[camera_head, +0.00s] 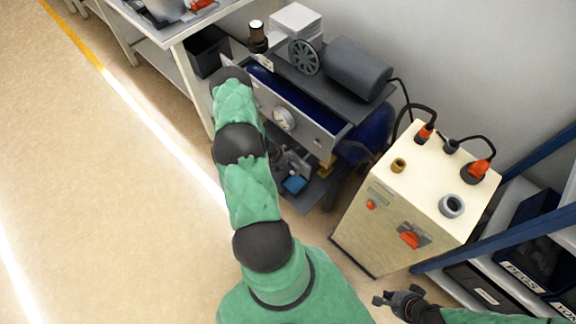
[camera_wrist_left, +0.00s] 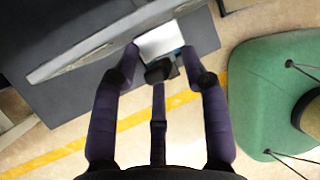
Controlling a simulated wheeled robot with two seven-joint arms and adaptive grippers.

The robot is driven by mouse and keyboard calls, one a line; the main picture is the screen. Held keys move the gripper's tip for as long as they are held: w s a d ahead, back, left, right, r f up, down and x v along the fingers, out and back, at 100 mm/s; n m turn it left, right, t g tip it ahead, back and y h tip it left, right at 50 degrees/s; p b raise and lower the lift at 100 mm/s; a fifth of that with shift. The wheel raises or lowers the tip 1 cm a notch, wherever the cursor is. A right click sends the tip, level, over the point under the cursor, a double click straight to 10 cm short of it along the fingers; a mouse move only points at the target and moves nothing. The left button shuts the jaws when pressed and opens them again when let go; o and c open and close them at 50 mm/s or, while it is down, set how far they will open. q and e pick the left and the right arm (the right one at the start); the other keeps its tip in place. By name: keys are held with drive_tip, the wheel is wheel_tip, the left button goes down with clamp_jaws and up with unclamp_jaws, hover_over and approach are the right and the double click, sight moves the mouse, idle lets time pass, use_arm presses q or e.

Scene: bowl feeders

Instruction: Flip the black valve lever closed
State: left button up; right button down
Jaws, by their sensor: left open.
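No black valve lever can be made out for certain in either view. The air compressor (camera_head: 300,117), with a blue tank and a round gauge (camera_head: 284,118), stands on the lower level by the wall. My left gripper (camera_wrist_left: 160,70) is open, its dark fingers spread. A white and pale blue piece (camera_wrist_left: 160,40) lies beyond the fingertips, and I cannot tell whether they touch it. My right gripper (camera_head: 398,297) is at the bottom right, fingers apart and empty, away from the compressor.
A cream cabinet (camera_head: 405,205) with red-orange connectors and a red switch stands right of the compressor. A shelf with labelled bins (camera_head: 530,250) is at far right. A workbench (camera_head: 185,25) is at the upper left. The floor on the left is clear, with a yellow line (camera_head: 75,35).

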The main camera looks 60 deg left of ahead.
use_arm(q)
clamp_jaws()
drive_tip(key=shift+w+d+r+y, duration=0.1)
drive_tip(key=shift+w+d+y, duration=0.1)
drive_tip(key=shift+y, duration=0.3)
drive_tip(key=shift+w+d+r+m+y, duration=0.1)
drive_tip(key=shift+d+m+y, duration=0.2)
drive_tip(key=shift+y, duration=0.5)
drive_tip(key=shift+d+g, duration=0.3)
drive_tip(key=shift+d, duration=0.15)
unclamp_jaws()
